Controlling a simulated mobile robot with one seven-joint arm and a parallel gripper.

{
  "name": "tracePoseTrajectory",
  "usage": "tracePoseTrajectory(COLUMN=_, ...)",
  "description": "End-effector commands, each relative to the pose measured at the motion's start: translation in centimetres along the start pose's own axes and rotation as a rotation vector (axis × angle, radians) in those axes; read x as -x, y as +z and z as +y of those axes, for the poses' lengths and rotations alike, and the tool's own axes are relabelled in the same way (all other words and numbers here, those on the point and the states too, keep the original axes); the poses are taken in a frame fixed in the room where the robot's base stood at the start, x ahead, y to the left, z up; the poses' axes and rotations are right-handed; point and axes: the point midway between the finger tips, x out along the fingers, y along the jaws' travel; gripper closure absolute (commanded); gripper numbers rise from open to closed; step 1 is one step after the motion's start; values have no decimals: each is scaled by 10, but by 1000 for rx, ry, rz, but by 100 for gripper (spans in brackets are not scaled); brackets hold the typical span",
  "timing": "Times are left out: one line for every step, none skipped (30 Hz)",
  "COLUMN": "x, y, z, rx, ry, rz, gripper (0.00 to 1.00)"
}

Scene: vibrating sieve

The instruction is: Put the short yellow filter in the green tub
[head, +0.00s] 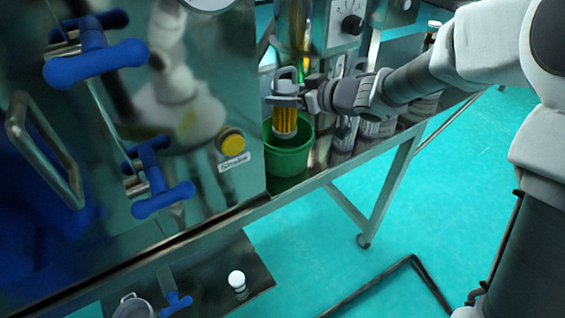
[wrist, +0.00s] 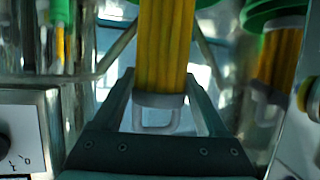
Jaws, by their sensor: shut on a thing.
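The short yellow filter (head: 285,122) has yellow pleats, a pale end cap and a loop handle on top. My gripper (head: 288,98) is shut on it just below the handle and holds it upright. The green tub (head: 288,161) stands under it, beside the steel cabinet. The filter's lower end is over the tub's mouth and seems to dip inside the rim; how deep I cannot tell. In the wrist view the filter (wrist: 166,50) is between my fingers (wrist: 161,88), and the tub's green edge (wrist: 198,3) shows at the top.
The steel cabinet (head: 215,110) with blue handles and a yellow button (head: 230,140) stands close on the left. Several clear-grey cylinders (head: 345,135) stand right of the tub. A control box with a dial (head: 350,25) is behind. The bench edge runs along the front.

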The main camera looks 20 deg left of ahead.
Motion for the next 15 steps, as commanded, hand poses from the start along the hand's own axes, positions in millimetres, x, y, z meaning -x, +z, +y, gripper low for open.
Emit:
tracePoseTrajectory(x=-4, y=8, z=0, rx=-2, ry=-1, rz=-1, gripper=89)
tracePoseTrajectory(x=-6, y=13, z=0, rx=-2, ry=-2, rz=-2, gripper=89)
tracePoseTrajectory(x=-8, y=21, z=0, rx=-4, ry=-2, rz=-2, gripper=89)
tracePoseTrajectory(x=-11, y=26, z=0, rx=-4, ry=-2, rz=-3, gripper=89)
tracePoseTrajectory(x=-13, y=32, z=-1, rx=-4, ry=-2, rz=-4, gripper=89)
tracePoseTrajectory(x=-16, y=39, z=-1, rx=-5, ry=-2, rz=-4, gripper=89)
tracePoseTrajectory(x=-18, y=44, z=-1, rx=-3, ry=-2, rz=-3, gripper=89)
tracePoseTrajectory(x=-20, y=47, z=-1, rx=-3, ry=-2, rz=-3, gripper=89)
tracePoseTrajectory(x=-22, y=52, z=-1, rx=-3, ry=-2, rz=-2, gripper=89)
tracePoseTrajectory(x=-23, y=54, z=-1, rx=-2, ry=-2, rz=-1, gripper=89)
tracePoseTrajectory(x=-23, y=56, z=-1, rx=-2, ry=-2, rz=-1, gripper=89)
tracePoseTrajectory(x=-24, y=58, z=0, rx=-1, ry=-2, rz=0, gripper=89)
tracePoseTrajectory(x=-25, y=59, z=0, rx=0, ry=-1, rz=0, gripper=89)
tracePoseTrajectory(x=-25, y=61, z=0, rx=-1, ry=-1, rz=0, gripper=89)
tracePoseTrajectory(x=-27, y=65, z=0, rx=-2, ry=0, rz=-1, gripper=89)
